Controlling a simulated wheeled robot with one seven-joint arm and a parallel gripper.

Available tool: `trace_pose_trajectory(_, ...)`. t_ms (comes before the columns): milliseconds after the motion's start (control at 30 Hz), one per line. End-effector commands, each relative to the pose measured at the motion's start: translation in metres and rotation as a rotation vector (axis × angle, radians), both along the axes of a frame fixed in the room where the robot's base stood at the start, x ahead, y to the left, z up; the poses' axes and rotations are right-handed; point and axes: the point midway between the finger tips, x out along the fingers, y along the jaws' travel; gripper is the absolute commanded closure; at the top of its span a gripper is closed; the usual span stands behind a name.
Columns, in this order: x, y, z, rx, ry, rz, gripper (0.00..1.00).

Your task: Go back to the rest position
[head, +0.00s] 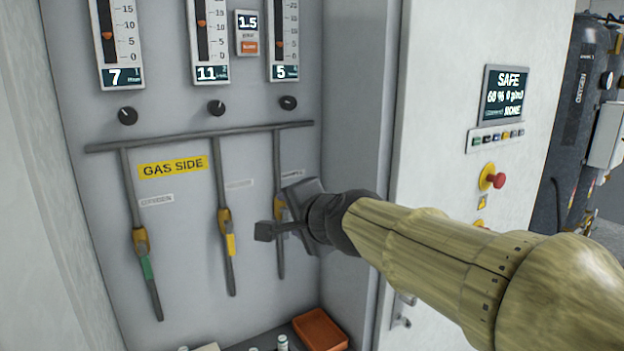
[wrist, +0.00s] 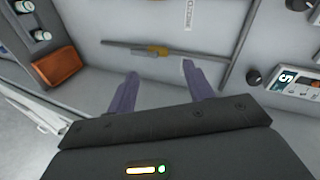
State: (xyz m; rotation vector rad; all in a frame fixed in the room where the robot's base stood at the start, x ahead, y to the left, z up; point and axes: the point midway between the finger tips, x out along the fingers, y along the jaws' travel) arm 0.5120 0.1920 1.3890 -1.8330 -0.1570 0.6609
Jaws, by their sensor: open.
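My gripper (head: 262,232) is at the end of my outstretched arm, in front of the right-hand pipe (head: 279,160) of the gas panel (head: 190,190). In the wrist view my gripper (wrist: 155,85) has its two fingers spread apart with nothing between them. A valve with a yellow handle (wrist: 150,51) lies on the pipe beyond the fingertips, apart from them. In the head view my gripper partly hides this right-hand valve.
The left valve with a green handle (head: 146,266) and the middle yellow valve (head: 231,243) hang on their pipes. An orange tray (head: 320,330) sits below. A white door panel (head: 440,150) carries a SAFE screen (head: 503,93) and a red button (head: 498,181).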

Motion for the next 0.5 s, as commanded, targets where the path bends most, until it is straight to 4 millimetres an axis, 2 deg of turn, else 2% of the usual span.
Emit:
trace_pose_trajectory(33,0.001,-0.015,-0.031,-0.095,0.034,0.006,0.48)
trace_pose_trajectory(167,-0.007,-0.051,-0.103,-0.332,0.117,0.06,0.48)
trace_pose_trajectory(267,-0.023,-0.079,-0.156,-0.501,0.195,0.126,0.48)
trace_pose_trajectory(367,-0.046,-0.109,-0.205,-0.656,0.282,0.21,0.48)
trace_pose_trajectory(500,-0.091,-0.149,-0.267,-0.847,0.412,0.366,0.48)
